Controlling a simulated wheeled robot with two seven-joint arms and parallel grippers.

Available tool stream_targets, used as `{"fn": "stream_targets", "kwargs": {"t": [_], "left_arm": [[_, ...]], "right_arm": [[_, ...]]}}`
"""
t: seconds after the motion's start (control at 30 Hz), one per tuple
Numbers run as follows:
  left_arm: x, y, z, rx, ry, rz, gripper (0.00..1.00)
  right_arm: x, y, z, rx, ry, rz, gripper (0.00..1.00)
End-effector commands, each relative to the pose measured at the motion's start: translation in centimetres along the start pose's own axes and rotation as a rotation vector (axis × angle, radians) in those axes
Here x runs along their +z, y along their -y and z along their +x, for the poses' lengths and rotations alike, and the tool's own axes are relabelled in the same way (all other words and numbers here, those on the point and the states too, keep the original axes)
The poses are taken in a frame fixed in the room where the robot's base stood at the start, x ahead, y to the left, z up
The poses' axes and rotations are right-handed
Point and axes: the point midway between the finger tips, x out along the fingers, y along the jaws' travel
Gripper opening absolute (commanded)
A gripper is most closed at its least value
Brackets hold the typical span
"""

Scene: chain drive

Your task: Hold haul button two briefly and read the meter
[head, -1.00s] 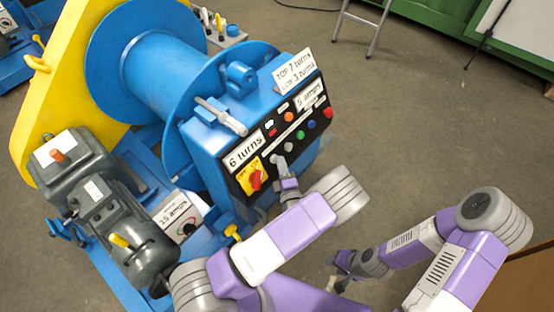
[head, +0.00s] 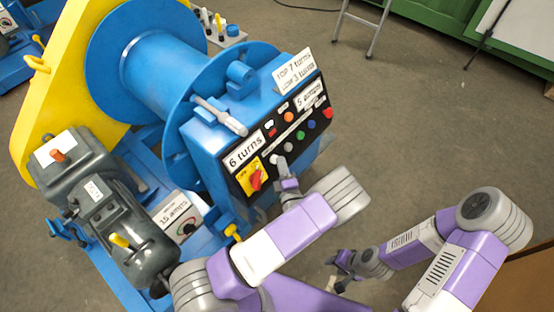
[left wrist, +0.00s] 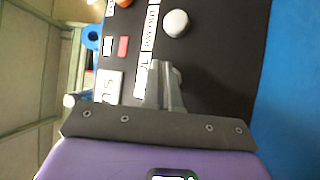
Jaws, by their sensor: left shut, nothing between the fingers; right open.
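The black control panel (head: 277,165) on the blue winch box has a row of round buttons: a pale grey one (head: 288,146), green (head: 300,135), blue (head: 312,124) and red (head: 327,113). My left gripper (head: 277,161) is shut and empty, its tips at the panel beside the pale button. In the left wrist view the closed fingers (left wrist: 163,72) are close to the panel, near the pale button (left wrist: 176,23). They hide whatever is behind them; contact cannot be told. Plates read "6 turns" (head: 245,151) and "5 amps" (head: 309,95). My right gripper (head: 336,283) is open, low and away.
A red rotary switch (head: 255,180) on a yellow plate sits left of my left gripper. A "15 amps" plate (head: 173,211) stands by the grey motor (head: 125,215). A sign (head: 294,70) reads top 7, low 3 turns.

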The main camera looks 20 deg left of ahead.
Motion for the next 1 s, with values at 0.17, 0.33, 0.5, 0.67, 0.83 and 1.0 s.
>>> {"fn": "stream_targets", "kwargs": {"t": [0.17,0.33,0.5,0.67,0.83,1.0], "left_arm": [[0.5,-0.6,-0.6,-0.001,0.001,0.000,0.00],[0.8,-0.9,-1.1,-0.001,0.000,0.000,0.00],[0.9,-0.8,-1.2,-0.001,0.000,0.000,0.00],[1.0,-1.0,-1.3,-0.001,0.001,0.000,0.00],[1.8,-1.9,-2.3,0.000,0.003,-0.002,0.00],[2.6,-2.7,-3.5,0.000,0.003,-0.001,0.00]], "right_arm": [[0.0,0.2,-0.6,0.000,0.000,0.000,0.45],[0.0,0.3,-0.9,0.000,0.000,0.000,0.45],[0.0,0.3,-0.9,0.000,0.000,0.000,0.45],[0.0,0.4,-1.0,0.000,0.000,0.000,0.45],[0.1,0.7,-1.7,0.000,0.000,0.000,0.45],[0.1,0.9,-2.5,0.000,0.000,0.000,0.45]]}}
